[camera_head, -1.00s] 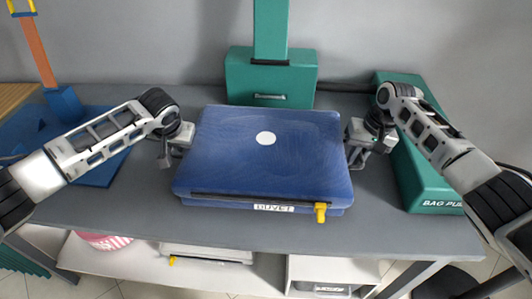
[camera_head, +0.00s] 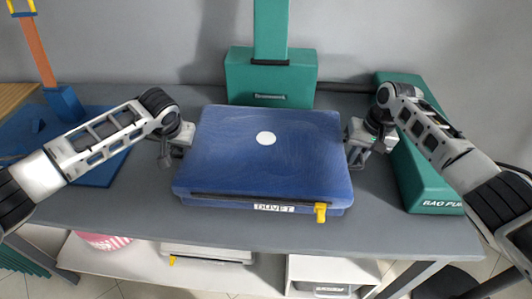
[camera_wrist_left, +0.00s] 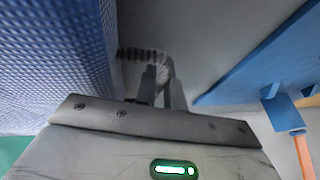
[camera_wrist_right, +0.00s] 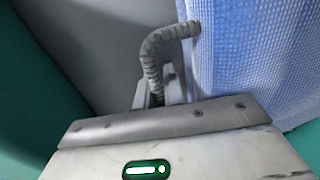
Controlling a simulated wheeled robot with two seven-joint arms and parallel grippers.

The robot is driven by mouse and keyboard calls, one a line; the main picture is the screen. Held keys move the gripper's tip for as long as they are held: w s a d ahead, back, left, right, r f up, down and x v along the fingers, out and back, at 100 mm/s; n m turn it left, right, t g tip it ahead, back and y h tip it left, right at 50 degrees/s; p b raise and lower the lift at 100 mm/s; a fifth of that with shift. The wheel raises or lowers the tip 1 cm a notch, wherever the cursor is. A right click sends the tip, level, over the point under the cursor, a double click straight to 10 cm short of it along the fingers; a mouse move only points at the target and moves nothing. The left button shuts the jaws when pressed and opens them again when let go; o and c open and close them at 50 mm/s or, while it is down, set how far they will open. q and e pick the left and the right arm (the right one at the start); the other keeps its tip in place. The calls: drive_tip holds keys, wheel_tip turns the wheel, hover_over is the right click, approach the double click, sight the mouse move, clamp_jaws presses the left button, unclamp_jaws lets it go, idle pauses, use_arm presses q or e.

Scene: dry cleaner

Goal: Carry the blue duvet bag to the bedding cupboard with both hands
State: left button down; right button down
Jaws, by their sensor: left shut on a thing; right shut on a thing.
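The blue duvet bag (camera_head: 265,165) lies flat on the grey table, with a white round spot on top, a "DUVET" label and a yellow tag at its front. My left gripper (camera_head: 172,157) is at the bag's left side, shut on a grey ribbed handle (camera_wrist_left: 150,55) that shows in the left wrist view. My right gripper (camera_head: 356,155) is at its right side, shut on another ribbed handle (camera_wrist_right: 160,45), seen in the right wrist view. The bag's underside is hidden. No bedding cupboard is recognisable in view.
A green box with a post (camera_head: 270,75) stands behind the bag. A long green block (camera_head: 425,180) lies to the right, close to my right arm. A blue stand (camera_head: 98,172) is at the left. A white shelf (camera_head: 130,255) is below the grey table (camera_head: 250,232).

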idle(0.3)
use_arm(q)
drive_tip(key=shift+w+r, duration=0.1)
drive_tip(key=shift+r, duration=0.15)
use_arm(e)
drive_tip(key=shift+w+r, duration=0.15)
drive_tip(key=shift+r, duration=0.15)
